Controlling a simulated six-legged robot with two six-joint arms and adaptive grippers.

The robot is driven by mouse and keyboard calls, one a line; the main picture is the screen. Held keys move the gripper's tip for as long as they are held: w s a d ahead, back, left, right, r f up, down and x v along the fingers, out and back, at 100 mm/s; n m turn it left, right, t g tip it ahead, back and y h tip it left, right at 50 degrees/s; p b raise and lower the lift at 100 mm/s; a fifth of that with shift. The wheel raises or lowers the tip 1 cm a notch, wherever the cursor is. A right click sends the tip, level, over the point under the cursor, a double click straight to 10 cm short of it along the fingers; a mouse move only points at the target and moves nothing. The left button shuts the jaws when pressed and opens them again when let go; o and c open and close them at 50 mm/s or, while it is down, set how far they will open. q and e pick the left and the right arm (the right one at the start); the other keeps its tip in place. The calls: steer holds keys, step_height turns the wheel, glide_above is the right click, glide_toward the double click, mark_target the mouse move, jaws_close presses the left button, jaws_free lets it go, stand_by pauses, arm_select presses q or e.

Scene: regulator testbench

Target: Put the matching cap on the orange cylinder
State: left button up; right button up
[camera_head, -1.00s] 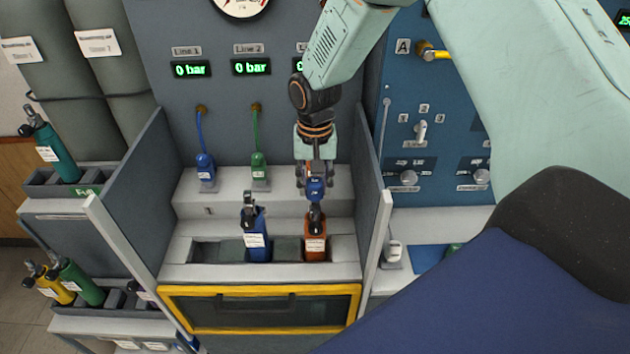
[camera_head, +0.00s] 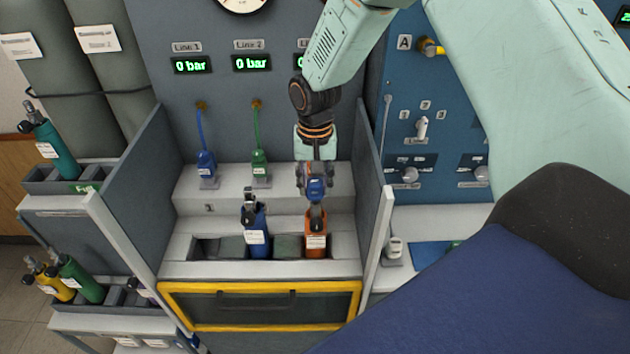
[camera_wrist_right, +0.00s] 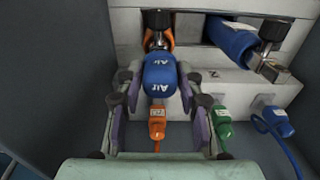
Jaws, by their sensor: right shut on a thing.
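The orange cylinder (camera_head: 316,241) stands in the right slot of the rack, its dark valve on top. In the right wrist view, part of its orange body (camera_wrist_right: 157,38) shows behind the valve. My right gripper (camera_head: 317,188) is above it, shut on a blue cap marked "Air" (camera_wrist_right: 160,75), a finger on each side. The blue cap (camera_head: 317,189) is close to the valve; I cannot tell whether they touch. An orange connector (camera_wrist_right: 157,124) is beyond my fingers in the right wrist view; my arm hides it in the head view. My left gripper is not in view.
A blue cylinder (camera_head: 256,237) stands in the neighbouring slot; the left slot is empty. Blue (camera_head: 205,164) and green (camera_head: 259,163) connectors sit on the ledge behind. Grey side walls (camera_head: 130,195) flank the rack. Several other cylinders stand in racks at the left.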

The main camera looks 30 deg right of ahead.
steer(key=shift+f+b, duration=0.5)
steer(key=shift+f, duration=0.85)
stand_by(0.6)
steer(key=o, duration=1.2)
steer(key=shift+r, duration=0.1)
step_height(320, 180, up, 12)
steer(key=shift+f, duration=0.1)
